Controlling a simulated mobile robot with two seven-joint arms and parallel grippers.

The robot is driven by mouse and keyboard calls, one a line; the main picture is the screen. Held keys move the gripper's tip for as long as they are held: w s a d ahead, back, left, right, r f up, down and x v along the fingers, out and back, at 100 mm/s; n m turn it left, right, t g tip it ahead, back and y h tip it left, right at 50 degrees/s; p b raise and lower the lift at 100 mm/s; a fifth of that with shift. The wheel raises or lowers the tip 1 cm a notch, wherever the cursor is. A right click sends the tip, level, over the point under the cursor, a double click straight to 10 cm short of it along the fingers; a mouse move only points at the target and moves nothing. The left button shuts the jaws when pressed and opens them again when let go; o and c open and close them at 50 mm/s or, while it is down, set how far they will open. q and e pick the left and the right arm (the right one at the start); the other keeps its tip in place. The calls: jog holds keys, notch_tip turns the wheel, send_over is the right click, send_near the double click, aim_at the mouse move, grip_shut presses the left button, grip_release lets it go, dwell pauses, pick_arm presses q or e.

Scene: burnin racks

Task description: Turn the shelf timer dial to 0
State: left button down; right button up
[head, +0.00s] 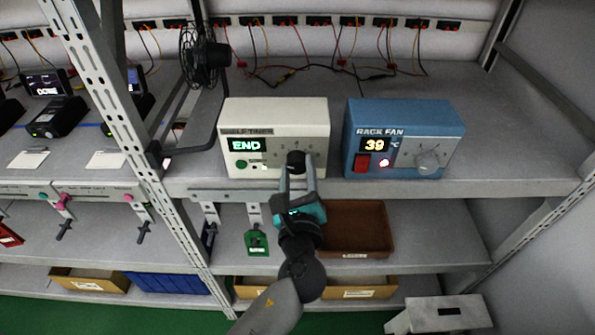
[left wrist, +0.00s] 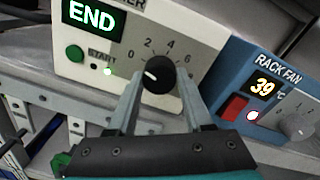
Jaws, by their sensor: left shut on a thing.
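The shelf timer (head: 275,115) is a cream box on the middle shelf, its display lit with END. Its black dial (left wrist: 157,75) has a white pointer aimed to the upper left, near the 0 mark, in the left wrist view. A green START button (left wrist: 74,54) sits left of the dial, with a small lit green lamp between them. My left gripper (head: 297,172) is shut on the dial, one finger on each side; it also shows in the left wrist view (left wrist: 160,90). The dial in the head view (head: 296,158) is partly hidden by the fingers. My right gripper is not in view.
A blue rack fan box (head: 405,138) reading 39 stands close to the right, with a red switch and a grey knob. A black fan (head: 204,57) is behind on the left. A brown tray (head: 357,230) lies on the shelf below. A metal upright (head: 125,130) stands left.

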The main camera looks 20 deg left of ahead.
pick_arm(q)
jog(key=shift+r+n, duration=0.15)
jog(key=shift+n, duration=0.45)
jog(key=shift+c, duration=1.5)
grip_release()
